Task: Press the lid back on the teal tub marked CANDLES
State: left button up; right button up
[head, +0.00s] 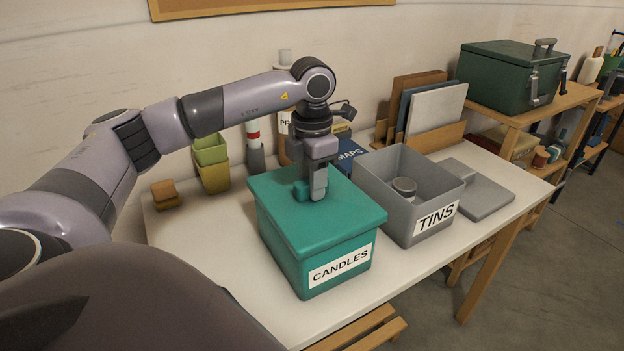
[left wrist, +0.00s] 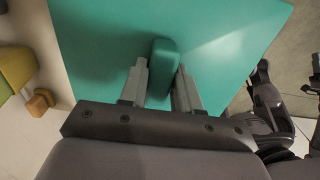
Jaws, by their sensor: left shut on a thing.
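The teal tub marked CANDLES (head: 338,269) stands on the white table, its label facing front right. Its teal lid (head: 345,214) lies over the tub's top, about flush with its sides; I cannot tell whether it is fully seated. A block handle (left wrist: 163,68) stands up from the lid. My left gripper (head: 318,188) points down at the lid, shut on this handle. In the left wrist view, its two fingers (left wrist: 160,88) stand on either side of the handle, over the flat lid. My right gripper is not in view.
An open grey tub marked TINS (head: 405,222) stands close to the right, with a grey lid (head: 480,190) beyond it. A MAPS box (head: 348,155), green pots (head: 212,165) and bottles are behind. The table's front left is clear.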

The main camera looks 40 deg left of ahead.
pick_arm(q)
jog(key=shift+f+b, duration=0.7)
jog(key=shift+f, duration=0.45)
jog(key=o, duration=1.1)
jog(key=shift+r, duration=3.6)
jog(key=shift+s, duration=0.1)
